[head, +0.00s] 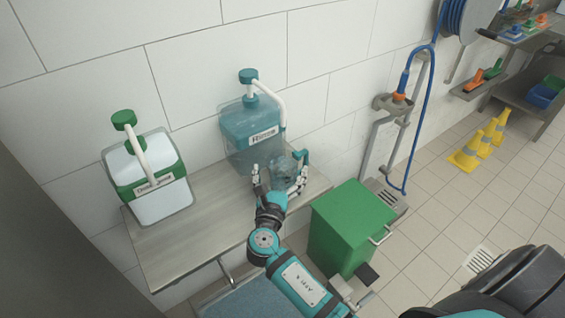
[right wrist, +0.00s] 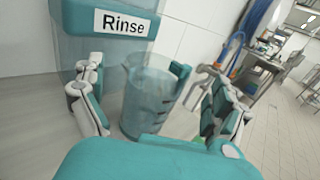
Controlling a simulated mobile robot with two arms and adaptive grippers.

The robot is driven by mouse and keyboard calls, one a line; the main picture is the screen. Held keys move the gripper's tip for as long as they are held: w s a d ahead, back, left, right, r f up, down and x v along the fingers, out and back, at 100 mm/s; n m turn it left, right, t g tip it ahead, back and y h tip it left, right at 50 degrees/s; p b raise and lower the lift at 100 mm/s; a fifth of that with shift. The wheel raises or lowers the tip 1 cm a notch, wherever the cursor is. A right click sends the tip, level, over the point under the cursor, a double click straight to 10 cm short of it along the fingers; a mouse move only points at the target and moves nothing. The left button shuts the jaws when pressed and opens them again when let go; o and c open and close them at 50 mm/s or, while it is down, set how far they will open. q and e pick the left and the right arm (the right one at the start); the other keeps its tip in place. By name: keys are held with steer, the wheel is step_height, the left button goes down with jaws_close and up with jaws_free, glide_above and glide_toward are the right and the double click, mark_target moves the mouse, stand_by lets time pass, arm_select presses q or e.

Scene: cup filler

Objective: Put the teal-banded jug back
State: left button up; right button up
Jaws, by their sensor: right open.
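A see-through, teal-tinted jug (head: 283,170) stands upright on the wall shelf (head: 190,241), in front of the teal Rinse dispenser (head: 252,125). The jug also shows in the right wrist view (right wrist: 150,103), with its handle on the right and dark marks on its side. My right gripper (head: 280,168) is open, with one finger to each side of the jug. In the right wrist view gaps show between the fingers and the jug. The jug's base is partly hidden by my gripper. My left gripper is not in view.
A white and green dispenser (head: 155,185) stands on the shelf's left part, with bare shelf between it and the Rinse dispenser. A green bin (head: 345,228) stands on the floor right of the shelf. A blue hose (head: 415,130) hangs on the wall. Yellow cones (head: 470,152) stand farther right.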

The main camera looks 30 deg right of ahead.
steer(key=v, duration=0.7)
steer(key=shift+b, duration=0.4)
